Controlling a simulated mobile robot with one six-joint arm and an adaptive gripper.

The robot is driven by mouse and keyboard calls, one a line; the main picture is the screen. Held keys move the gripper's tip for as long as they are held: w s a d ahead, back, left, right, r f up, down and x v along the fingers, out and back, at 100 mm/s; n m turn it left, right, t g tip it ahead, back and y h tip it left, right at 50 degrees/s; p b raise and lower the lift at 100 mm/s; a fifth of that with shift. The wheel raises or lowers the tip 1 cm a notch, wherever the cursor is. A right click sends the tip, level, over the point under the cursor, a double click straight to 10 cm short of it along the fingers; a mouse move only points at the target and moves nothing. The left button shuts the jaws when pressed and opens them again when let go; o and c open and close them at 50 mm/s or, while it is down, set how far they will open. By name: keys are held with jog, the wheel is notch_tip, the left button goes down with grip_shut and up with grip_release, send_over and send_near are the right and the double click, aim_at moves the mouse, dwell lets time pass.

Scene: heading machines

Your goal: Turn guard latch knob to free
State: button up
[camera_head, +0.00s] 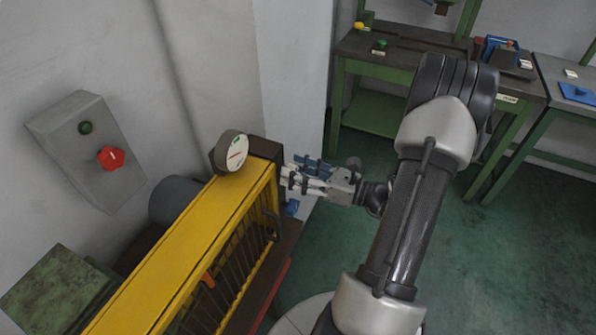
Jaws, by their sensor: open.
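The yellow guard (185,255) runs along the machine from lower left towards the middle, with dark bars on its side. A small blue knob-like part (292,208) sits at the guard's right end, just below my gripper. It may be the latch knob, but it is too small to tell its setting. My gripper (288,175) is open and points left at the machine's dark end block. The fingers appear empty; I cannot tell if they touch the machine.
A round dial (232,151) stands on top of the machine's far end. A grey wall box (88,150) carries a red knob and a green button.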

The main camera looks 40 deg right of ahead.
jog(key=shift+c, duration=0.6)
jog(key=c, duration=1)
jog(key=shift+r+p, duration=0.1)
jog(key=shift+p, duration=0.3)
jog(key=m+p, duration=0.4)
jog(key=m, duration=0.2)
jog(key=m+p, duration=0.9)
jog(key=m, duration=0.2)
jog(key=shift+d+f+m, duration=0.2)
jog(key=shift+f+m, duration=0.1)
jog(key=shift+m+p, duration=0.3)
